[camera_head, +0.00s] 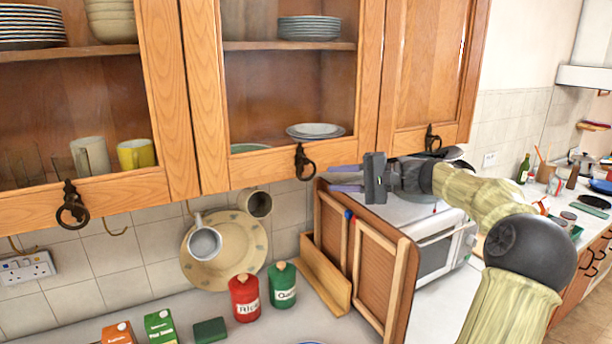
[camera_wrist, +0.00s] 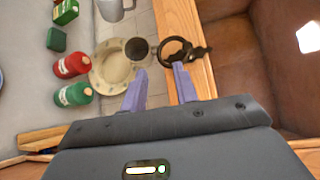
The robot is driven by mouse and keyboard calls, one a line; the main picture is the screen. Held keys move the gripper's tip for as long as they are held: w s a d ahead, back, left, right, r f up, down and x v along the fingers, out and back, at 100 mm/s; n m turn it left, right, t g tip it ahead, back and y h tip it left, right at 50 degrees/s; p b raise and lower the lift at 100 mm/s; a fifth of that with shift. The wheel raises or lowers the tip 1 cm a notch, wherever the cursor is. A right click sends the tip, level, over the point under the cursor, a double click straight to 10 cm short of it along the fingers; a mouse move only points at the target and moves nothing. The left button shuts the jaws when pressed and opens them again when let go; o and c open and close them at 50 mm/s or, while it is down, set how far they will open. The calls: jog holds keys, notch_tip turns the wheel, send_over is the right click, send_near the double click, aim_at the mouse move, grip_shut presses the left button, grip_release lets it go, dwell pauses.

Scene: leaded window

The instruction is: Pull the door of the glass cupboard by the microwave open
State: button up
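The glass cupboard's door (camera_head: 213,95) has a wooden frame and is shut, with plates showing behind its pane. Its dark ring handle (camera_head: 303,160) hangs at the lower right corner of the frame. The handle also shows in the wrist view (camera_wrist: 174,52), just beyond the right-hand fingertip. My gripper (camera_head: 330,178) is open, its two purple fingers apart and pointing left toward the handle, slightly to its right and below. The fingers also show in the wrist view (camera_wrist: 159,70), with nothing between them. Contact with the ring cannot be told. The microwave (camera_head: 440,250) stands on the counter, lower right.
Another glass door (camera_head: 172,110) is at left and a solid wooden door (camera_head: 435,70) at right, each with a ring handle. Wooden trays (camera_head: 372,260) stand upright below my gripper. Red and green canisters (camera_head: 244,298) stand on the counter.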

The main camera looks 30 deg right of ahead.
aim_at(308, 179)
jog(key=p+x, duration=0.2)
jog(key=x, duration=0.6)
jog(key=shift+w+a+f, duration=0.1)
jog(key=shift+w+a, duration=0.1)
jog(key=shift+w, duration=0.1)
grip_shut()
